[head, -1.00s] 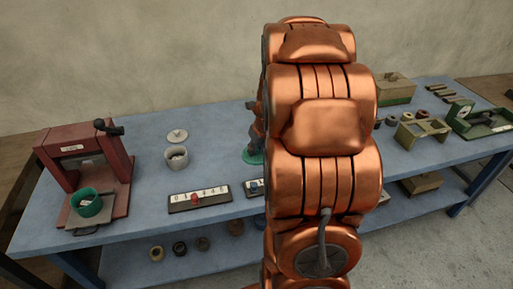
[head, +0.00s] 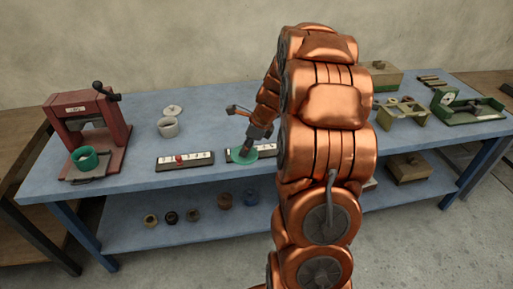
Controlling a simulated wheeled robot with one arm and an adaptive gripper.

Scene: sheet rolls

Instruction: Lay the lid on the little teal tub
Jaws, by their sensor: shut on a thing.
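The little teal tub (head: 84,161) sits open at the left, on the plate at the front of the red press. Something pale shows inside it, too small to make out. My gripper (head: 248,150) is shut on the teal lid (head: 240,158), a flat round disc, near the middle of the table. The lid looks roughly level and overlaps the numbered strips in the picture. Its exact height above the table cannot be told. The gripper and lid are well to the right of the tub. The fingertips are small and partly unclear.
The red press (head: 75,118) has a lever and rises behind the tub. A white pot (head: 168,128) with a pale lid (head: 173,110) behind it, and a numbered strip (head: 172,161) with a red peg, stand between. Scales (head: 462,106) stand far right.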

